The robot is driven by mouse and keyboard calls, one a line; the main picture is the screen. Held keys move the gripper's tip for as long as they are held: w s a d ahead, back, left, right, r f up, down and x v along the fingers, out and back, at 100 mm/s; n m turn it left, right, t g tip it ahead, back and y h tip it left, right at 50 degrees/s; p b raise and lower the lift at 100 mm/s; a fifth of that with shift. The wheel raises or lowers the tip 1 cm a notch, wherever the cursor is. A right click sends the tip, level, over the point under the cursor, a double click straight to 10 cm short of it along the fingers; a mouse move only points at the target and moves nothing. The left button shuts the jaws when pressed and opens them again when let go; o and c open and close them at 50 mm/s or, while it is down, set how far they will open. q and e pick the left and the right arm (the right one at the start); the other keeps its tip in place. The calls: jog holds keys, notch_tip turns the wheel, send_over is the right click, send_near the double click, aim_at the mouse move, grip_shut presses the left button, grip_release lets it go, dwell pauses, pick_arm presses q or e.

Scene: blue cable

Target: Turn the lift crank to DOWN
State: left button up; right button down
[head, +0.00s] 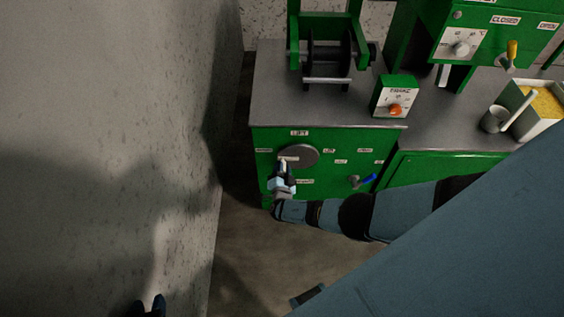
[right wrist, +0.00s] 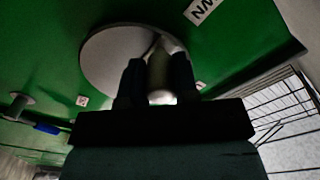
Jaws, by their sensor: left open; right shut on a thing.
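The lift crank shows as a grey disc (head: 303,155) on the green cabinet front, below a LIFT label (head: 299,133). Its pale handle sits at the disc's left side in the head view. My right gripper (head: 284,172) is shut on this handle. In the right wrist view the disc (right wrist: 105,60) and the pale handle (right wrist: 160,72) show, with one dark finger on each side of the handle. A partly cut-off label (right wrist: 203,10) lies near the disc there. My left gripper (head: 152,304) is open and empty at the bottom left of the head view, away from the cabinet.
A blue-handled lever (head: 368,180) is on the cabinet front, right of the crank. A reel stand (head: 328,50) and a box with an orange knob (head: 395,97) stand on top. A concrete wall (head: 110,120) rises at the left. My right arm spans the lower right.

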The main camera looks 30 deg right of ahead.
pick_arm(q)
jog(key=shift+a, duration=0.1)
pick_arm(e)
jog(key=c, duration=0.9)
grip_release()
pick_arm(q)
jog(key=shift+a+f, duration=0.1)
jog(key=shift+a, duration=0.05)
pick_arm(e)
jog(key=shift+o, duration=0.2)
pick_arm(q)
jog(key=r+p, duration=0.2)
jog(key=p, duration=0.1)
jog(key=r+p, duration=0.1)
jog(key=shift+s+a+m, duration=0.1)
jog(key=shift+s+m, duration=0.2)
pick_arm(e)
jog(key=v, duration=1.2)
pick_arm(q)
jog(key=shift+r, duration=0.1)
